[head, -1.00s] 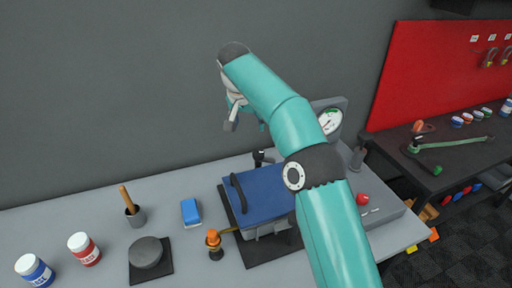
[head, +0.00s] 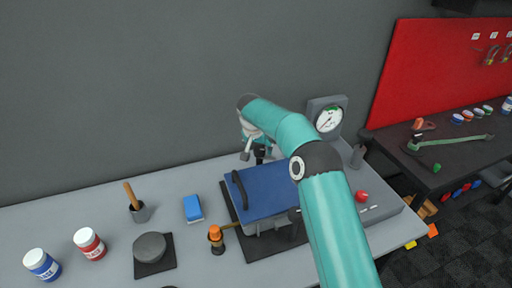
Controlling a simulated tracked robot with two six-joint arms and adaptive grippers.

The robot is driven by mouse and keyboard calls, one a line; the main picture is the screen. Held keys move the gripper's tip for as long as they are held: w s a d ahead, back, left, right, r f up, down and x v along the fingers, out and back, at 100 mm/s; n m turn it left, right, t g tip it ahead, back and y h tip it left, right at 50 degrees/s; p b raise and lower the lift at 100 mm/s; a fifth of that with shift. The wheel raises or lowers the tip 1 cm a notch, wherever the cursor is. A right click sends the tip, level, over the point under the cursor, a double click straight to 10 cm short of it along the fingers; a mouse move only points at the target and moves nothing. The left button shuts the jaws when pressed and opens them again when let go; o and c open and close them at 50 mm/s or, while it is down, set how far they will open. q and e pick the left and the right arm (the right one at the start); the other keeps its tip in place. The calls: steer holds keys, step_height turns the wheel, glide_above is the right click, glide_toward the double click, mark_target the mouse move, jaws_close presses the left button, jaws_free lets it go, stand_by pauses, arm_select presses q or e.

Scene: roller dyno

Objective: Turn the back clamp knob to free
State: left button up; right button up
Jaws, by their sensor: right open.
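The machine with a blue lid (head: 270,187) stands on the grey bench. Behind the lid's back edge is a small black part (head: 260,153), which looks like the back clamp knob; it is partly hidden by my gripper. My right gripper (head: 256,154) is open and points down at this part, one finger to its left. Whether it touches the part I cannot tell. My right arm crosses the machine's right side and hides some of it. An orange knob (head: 215,234) on a dark post stands at the machine's front left. My left gripper is not in view.
A dial gauge (head: 328,119) stands close right of my right wrist. A red button (head: 361,196) is on the machine's right. A blue block (head: 193,208), a pot with a wooden handle (head: 138,210), a round grey weight (head: 150,247) and two jars stand left. The grey wall is behind.

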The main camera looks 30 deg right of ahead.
steer(key=shift+d+f, duration=0.1)
steer(key=shift+f, duration=0.15)
